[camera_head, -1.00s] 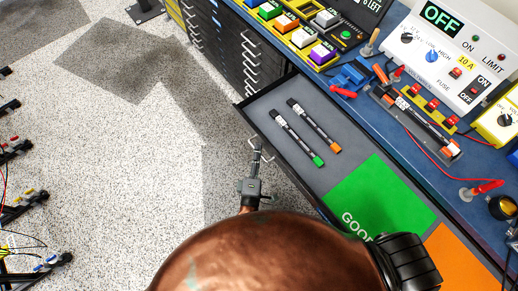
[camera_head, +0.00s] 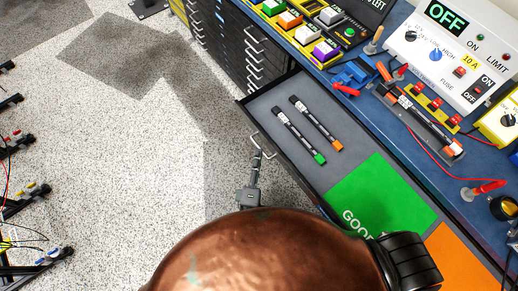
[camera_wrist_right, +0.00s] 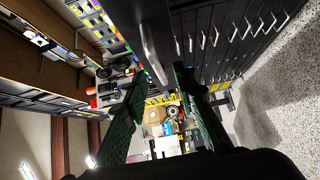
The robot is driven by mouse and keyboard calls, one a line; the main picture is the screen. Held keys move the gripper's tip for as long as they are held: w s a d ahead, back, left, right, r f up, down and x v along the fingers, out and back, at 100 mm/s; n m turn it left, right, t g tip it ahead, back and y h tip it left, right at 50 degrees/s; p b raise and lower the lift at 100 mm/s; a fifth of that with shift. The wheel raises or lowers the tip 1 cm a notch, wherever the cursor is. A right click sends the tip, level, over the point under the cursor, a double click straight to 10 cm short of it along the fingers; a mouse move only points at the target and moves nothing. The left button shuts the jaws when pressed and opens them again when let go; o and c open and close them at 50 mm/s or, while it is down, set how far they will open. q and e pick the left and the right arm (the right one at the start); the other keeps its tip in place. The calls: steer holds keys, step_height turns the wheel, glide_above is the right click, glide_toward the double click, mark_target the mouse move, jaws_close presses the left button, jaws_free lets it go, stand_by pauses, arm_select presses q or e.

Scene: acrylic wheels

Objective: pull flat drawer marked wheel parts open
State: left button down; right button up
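The flat drawer (camera_head: 262,103) stands open in the head view, pulled out from the bench. A pale bar handle (camera_head: 264,147) is on its front; no drawer label is readable. Two dark markers, one green-ended (camera_head: 299,135) and one orange-ended (camera_head: 316,123), lie inside. My right gripper (camera_head: 257,158) is just outside the handle. In the right wrist view, its fingers (camera_wrist_right: 160,72) are apart, with the handle (camera_wrist_right: 152,52) in front of the tips and nothing gripped. My left gripper is not in view.
A dark cabinet with several handled drawers (camera_head: 228,45) stands behind the open one. A green mat (camera_head: 380,200) and an orange one (camera_head: 465,265) lie to the right. The blue bench (camera_head: 480,150) carries a power unit (camera_head: 455,50).

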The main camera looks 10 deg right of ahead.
steer(key=shift+v, duration=1.55)
